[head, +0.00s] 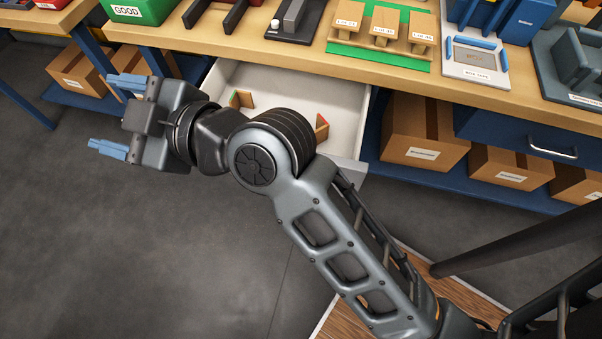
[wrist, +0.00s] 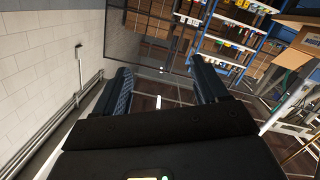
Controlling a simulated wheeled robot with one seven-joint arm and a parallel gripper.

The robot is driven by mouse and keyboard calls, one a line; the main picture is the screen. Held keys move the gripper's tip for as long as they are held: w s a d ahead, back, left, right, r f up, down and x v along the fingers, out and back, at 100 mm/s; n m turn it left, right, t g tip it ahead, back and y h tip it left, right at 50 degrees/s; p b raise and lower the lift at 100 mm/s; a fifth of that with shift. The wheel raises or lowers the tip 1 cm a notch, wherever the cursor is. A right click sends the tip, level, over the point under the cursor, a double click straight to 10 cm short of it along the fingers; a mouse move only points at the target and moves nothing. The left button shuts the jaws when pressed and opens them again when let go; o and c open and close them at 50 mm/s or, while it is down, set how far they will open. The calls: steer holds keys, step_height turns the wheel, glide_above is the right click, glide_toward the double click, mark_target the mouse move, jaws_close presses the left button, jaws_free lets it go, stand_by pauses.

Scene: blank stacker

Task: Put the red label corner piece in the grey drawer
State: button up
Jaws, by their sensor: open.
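The open drawer (head: 345,98), pale grey-white inside, sticks out from under the workbench. Inside it at the right is a small wooden corner piece (head: 322,130) with a red mark, partly hidden behind my arm. A second wooden corner piece (head: 243,99), with a green mark, lies at the drawer's left. My gripper (head: 112,116) is open and empty, left of the drawer above the floor, apart from both pieces. In the wrist view its two fingers (wrist: 163,88) are spread with nothing between them.
The workbench top (head: 300,55) holds a green GOOD bin (head: 140,10), a green mat with wooden blocks (head: 380,62) and other fixtures. A shut blue drawer (head: 510,138) and cardboard boxes (head: 420,132) sit below it. The floor at left is clear.

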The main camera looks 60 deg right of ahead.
steer(key=s+d+f+m+h, duration=0.2)
steer(key=s+f+m, duration=0.1)
steer(key=s, duration=0.5)
steer(key=s+d+f+m+g+h, duration=0.1)
steer(key=s+d+f+m+h, duration=0.15)
steer(key=s, duration=0.65)
steer(key=s+d+f+m+h, duration=0.1)
steer(key=s+d+f+m, duration=0.2)
steer(key=s, duration=0.5)
steer(key=s+d+r, duration=0.1)
steer(key=s+d, duration=0.3)
steer(key=s, duration=0.4)
steer(key=shift+s+d+y, duration=0.15)
steer(key=shift+d+y, duration=0.05)
steer(key=shift+y, duration=0.25)
steer(key=shift+r, duration=0.1)
